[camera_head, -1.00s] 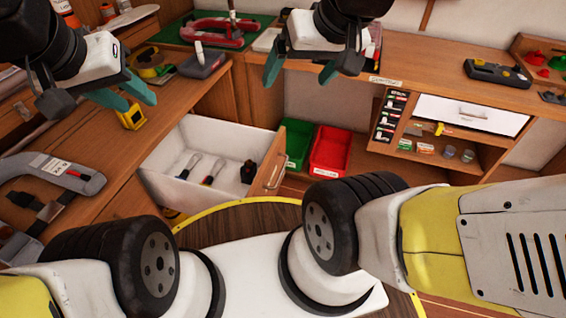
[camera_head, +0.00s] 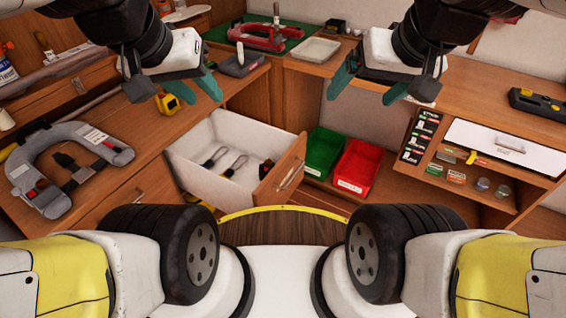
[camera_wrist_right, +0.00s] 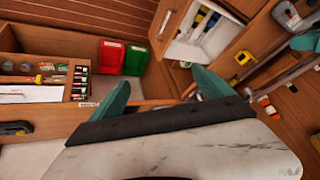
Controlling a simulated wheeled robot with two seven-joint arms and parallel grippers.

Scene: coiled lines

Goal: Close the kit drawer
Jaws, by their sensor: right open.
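The kit drawer (camera_head: 285,172) stands pulled out below the corner of the wooden bench. It has a wooden front with a bar handle (camera_head: 291,174) and a white inside holding several tools. It also shows at the top of the right wrist view (camera_wrist_right: 187,50). My right gripper (camera_head: 370,92) is open and empty, above and to the right of the drawer in the head view; its teal fingers show in the right wrist view (camera_wrist_right: 162,92). My left gripper (camera_head: 185,92) is up and left of the drawer, touching nothing visible; its finger gap is unclear.
A green bin (camera_head: 322,153) and a red bin (camera_head: 358,168) sit right of the drawer.

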